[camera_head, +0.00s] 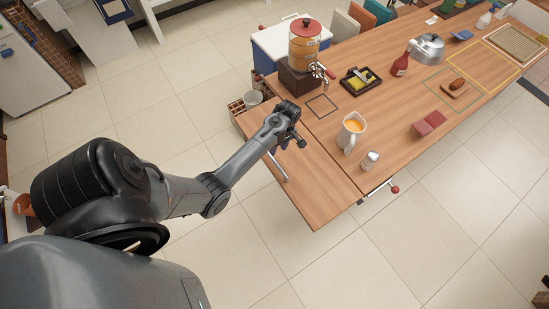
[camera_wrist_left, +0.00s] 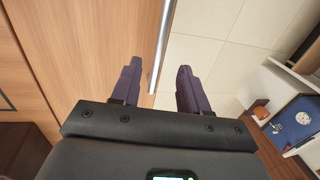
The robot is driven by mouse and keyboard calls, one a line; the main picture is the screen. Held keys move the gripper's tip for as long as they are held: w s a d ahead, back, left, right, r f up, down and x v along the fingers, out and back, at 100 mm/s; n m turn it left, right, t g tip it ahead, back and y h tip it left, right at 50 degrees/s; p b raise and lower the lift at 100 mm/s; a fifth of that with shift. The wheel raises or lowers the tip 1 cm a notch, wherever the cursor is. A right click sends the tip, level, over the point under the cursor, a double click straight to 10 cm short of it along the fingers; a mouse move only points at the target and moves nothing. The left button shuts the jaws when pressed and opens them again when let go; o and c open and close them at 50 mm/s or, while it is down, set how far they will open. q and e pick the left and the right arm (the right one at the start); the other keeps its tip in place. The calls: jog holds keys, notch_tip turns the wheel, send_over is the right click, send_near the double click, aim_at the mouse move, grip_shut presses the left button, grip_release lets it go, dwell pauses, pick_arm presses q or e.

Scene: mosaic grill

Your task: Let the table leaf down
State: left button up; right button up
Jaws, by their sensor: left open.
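The table leaf (camera_head: 315,190) is the wooden end section of the long table. It lies level with the tabletop, with a seam between them. A metal bar handle (camera_head: 278,167) runs along its outer edge. My left gripper (camera_head: 294,130) is over the leaf, its fingers apart and empty. In the left wrist view the leaf (camera_wrist_left: 90,45) fills the left side. The bar handle (camera_wrist_left: 161,45) shows between the two open fingers (camera_wrist_left: 158,85); its gap to them is hard to judge. A lever with a red knob (camera_head: 394,188) sticks out below the table's front edge, near the seam. My right gripper is not in view.
A drink dispenser (camera_head: 304,45) on a dark wooden stand, a pitcher (camera_head: 352,130) and a small can (camera_head: 370,160) stand on the tabletop near the leaf. A basket (camera_head: 238,107) is beside the leaf's back corner. The floor (camera_head: 265,225) beside the leaf's outer edge is clear.

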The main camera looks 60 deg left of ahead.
aim_at(275, 160)
pick_arm(q)
jog(key=f, duration=0.2)
jog(key=s+f, duration=0.1)
jog(key=f, duration=0.4)
jog(key=shift+s+f+b, duration=0.25)
jog(key=shift+f+b, duration=0.05)
jog(key=shift+b, duration=0.1)
jog(key=shift+d, duration=0.1)
grip_shut()
